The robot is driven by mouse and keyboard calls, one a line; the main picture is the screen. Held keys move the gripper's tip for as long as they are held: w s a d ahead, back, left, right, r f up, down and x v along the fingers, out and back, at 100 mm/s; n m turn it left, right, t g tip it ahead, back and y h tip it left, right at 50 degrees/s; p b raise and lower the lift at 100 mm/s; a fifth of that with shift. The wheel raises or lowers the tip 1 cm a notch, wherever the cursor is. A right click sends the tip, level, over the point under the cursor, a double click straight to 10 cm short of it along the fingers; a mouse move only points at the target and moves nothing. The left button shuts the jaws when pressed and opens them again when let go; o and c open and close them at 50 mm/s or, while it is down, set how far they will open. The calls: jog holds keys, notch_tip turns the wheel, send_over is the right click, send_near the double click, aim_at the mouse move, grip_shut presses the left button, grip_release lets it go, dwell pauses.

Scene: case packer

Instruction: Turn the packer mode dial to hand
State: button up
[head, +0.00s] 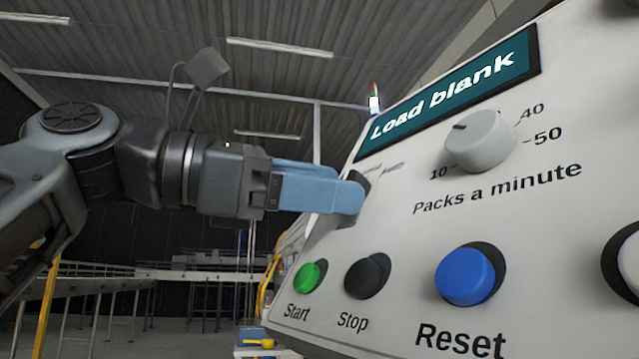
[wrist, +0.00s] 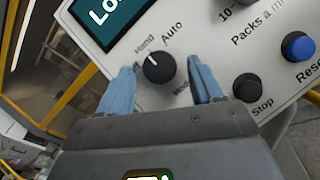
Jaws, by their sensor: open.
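The black mode dial (wrist: 160,68) is on the white control panel, with "Hand" and "Auto" printed above it and "Mode" below right. Its white pointer mark is tilted up and left, toward "Hand". Another label at its left is mostly covered by a finger. My gripper (wrist: 160,76) is open, with one blue finger on each side of the dial; I cannot tell whether they touch it. In the head view, my gripper (head: 350,197) reaches the panel from the left and its fingers hide most of the dial.
A display reading "Load blank" (head: 450,92) is above the dial. The packs-a-minute knob (head: 480,141) is to the right. The green Start (head: 308,277), black Stop (head: 366,276) and blue Reset (head: 466,276) buttons sit below, close to my fingers. Open room lies left of the panel.

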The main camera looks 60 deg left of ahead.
jog(key=shift+s, duration=0.1)
jog(key=s+a, duration=0.1)
jog(key=s, duration=0.6)
jog(key=shift+s+a, duration=0.2)
jog(key=shift+a, duration=0.05)
dwell(0.4)
